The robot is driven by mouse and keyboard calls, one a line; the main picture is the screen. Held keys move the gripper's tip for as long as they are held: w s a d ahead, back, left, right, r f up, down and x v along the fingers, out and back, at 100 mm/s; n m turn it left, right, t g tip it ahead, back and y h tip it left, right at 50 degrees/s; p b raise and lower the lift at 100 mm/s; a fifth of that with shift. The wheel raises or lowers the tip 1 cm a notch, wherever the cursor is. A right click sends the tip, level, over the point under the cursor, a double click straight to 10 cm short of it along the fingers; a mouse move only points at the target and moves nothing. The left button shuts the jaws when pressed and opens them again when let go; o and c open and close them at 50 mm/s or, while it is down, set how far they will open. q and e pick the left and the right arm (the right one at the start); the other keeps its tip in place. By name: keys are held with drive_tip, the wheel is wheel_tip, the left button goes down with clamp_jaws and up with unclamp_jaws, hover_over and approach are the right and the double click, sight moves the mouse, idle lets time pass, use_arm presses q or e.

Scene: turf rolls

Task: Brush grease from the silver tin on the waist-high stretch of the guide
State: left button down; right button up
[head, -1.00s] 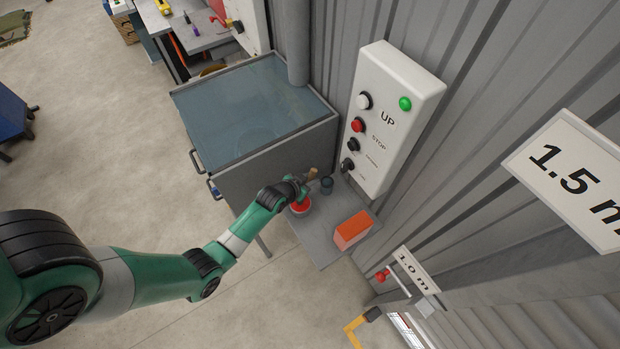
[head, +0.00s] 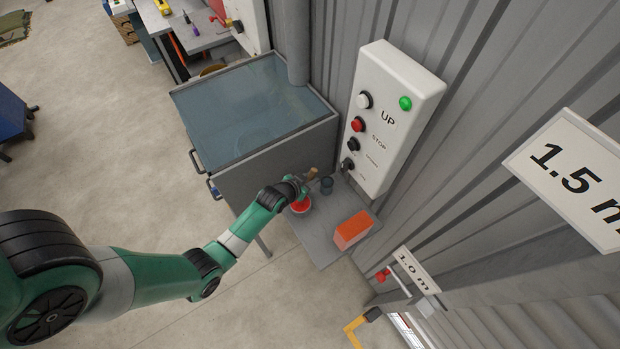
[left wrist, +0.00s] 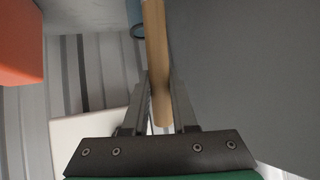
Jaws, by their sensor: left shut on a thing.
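My left gripper (head: 303,183) is over the small grey shelf (head: 318,249) by the wall. In the left wrist view its two fingers (left wrist: 161,108) are closed around a wooden handle (left wrist: 155,50). The handle's pale end (head: 312,173) shows in the head view; bristles are not visible. A round container with red in it (head: 300,206) sits on the shelf just below the gripper, partly hidden by it. A small blue-grey cup (head: 326,185) stands beside it. I cannot tell which is the silver tin. I cannot clearly make out the guide. My right gripper is not in view.
An orange box (head: 352,230) lies on the shelf. A white button panel (head: 390,120) is on the ribbed wall above. A blue-topped tank (head: 250,110) stands behind the shelf. A 1.0 m sign (head: 412,268) and a red knob (head: 382,275) are to the right.

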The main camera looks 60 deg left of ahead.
use_arm(q)
wheel_tip(320, 180, up, 7)
drive_tip(key=p, duration=0.6)
drive_tip(key=shift+p, duration=0.35)
